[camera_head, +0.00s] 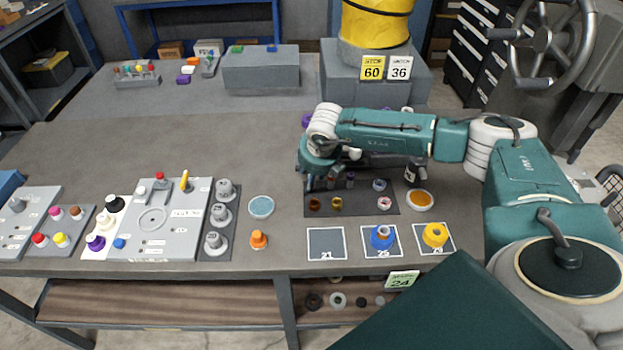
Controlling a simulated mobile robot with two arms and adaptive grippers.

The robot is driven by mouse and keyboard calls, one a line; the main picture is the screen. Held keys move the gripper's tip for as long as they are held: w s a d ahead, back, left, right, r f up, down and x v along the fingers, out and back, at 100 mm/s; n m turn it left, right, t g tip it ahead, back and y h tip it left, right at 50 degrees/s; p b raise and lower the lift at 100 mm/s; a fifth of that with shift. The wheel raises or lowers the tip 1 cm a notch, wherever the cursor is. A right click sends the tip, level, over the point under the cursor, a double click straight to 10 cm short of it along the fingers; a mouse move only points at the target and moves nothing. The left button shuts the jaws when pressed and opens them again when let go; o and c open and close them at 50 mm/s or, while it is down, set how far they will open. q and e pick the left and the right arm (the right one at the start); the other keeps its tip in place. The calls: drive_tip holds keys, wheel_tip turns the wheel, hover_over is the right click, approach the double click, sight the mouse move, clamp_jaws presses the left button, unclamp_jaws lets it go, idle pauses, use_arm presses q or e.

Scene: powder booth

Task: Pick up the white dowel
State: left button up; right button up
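I cannot pick out a white dowel with certainty. A small pale piece (354,153) shows just right of my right gripper, partly behind the arm, too small to identify. My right gripper (313,184) reaches in from the right and points down over the back left part of a dark mat (335,210). Its fingers are small and dark, and I cannot tell whether they are open or hold anything. My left gripper is not in view.
Small amber pieces (336,203) and pale rings (384,203) lie on the mat. An orange-filled dish (420,200) is to its right. Blue (382,237) and yellow (435,234) rings stand on front squares. A grey board (160,220) is left.

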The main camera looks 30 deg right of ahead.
drive_tip(key=shift+s, duration=0.1)
clamp_jaws()
drive_tip(key=shift+r, duration=0.2)
